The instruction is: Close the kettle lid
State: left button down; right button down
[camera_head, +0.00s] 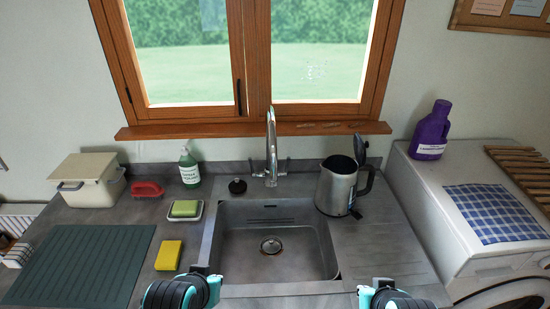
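The steel kettle (336,185) stands upright on the counter at the right edge of the sink, its black handle on the right side. Its lid (360,149) is open, tipped up above the back right of the rim. My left gripper (206,272) is low in the view, in front of the sink's left front corner. My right gripper (376,286) is low in the view, in front of and below the kettle, well apart from it. Both grippers are small and seen from behind, so their finger openings are hard to make out.
The sink (235,248) with its tall tap (271,150) lies left of the kettle. A soap bottle (189,167), sponges (168,255), a red brush (147,189) and a green mat (82,265) are on the left. A washing machine (430,200) stands right. Counter in front of the kettle is clear.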

aim_at(360, 147)
jog(key=l+u, duration=0.1)
jog(key=l, duration=0.45)
jog(key=k+l, duration=0.1)
jog(key=l, duration=0.4)
jog(key=l+u, duration=0.15)
jog(key=l, duration=0.4)
jog(key=i+l, duration=0.2)
jog(key=i, duration=0.1)
